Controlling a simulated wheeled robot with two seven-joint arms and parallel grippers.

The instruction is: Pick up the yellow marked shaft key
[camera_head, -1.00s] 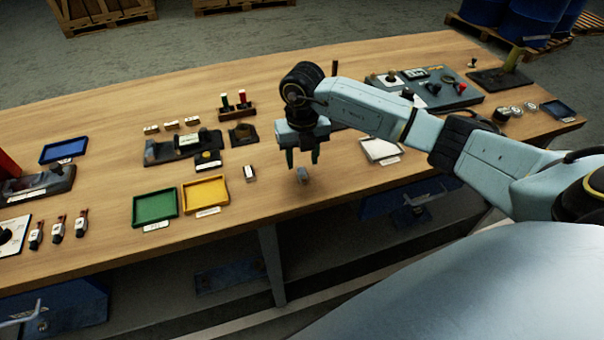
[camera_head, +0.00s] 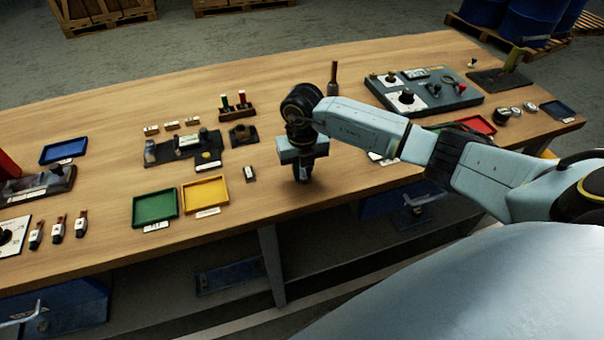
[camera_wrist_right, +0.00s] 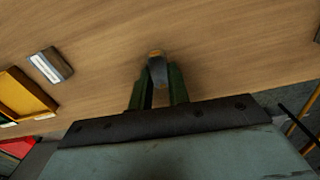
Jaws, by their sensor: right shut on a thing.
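The yellow-marked shaft key (camera_wrist_right: 158,72) is a small grey block with a yellow end, seen between my right fingers in the right wrist view. My right gripper (camera_head: 302,174) points down at the near part of the bench, right of the yellow tray. Its green fingers (camera_wrist_right: 160,84) are shut on the key, and the yellow end shows beyond the tips. In the head view the gripper hides the key. I cannot tell whether the key touches the bench. My left gripper is in neither view.
A second small block with a white label (camera_head: 250,174) lies between the yellow tray (camera_head: 228,191) and my gripper; it also shows in the wrist view (camera_wrist_right: 50,65). A green tray (camera_head: 177,207) is left of the yellow one. The bench's front edge is close to my gripper.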

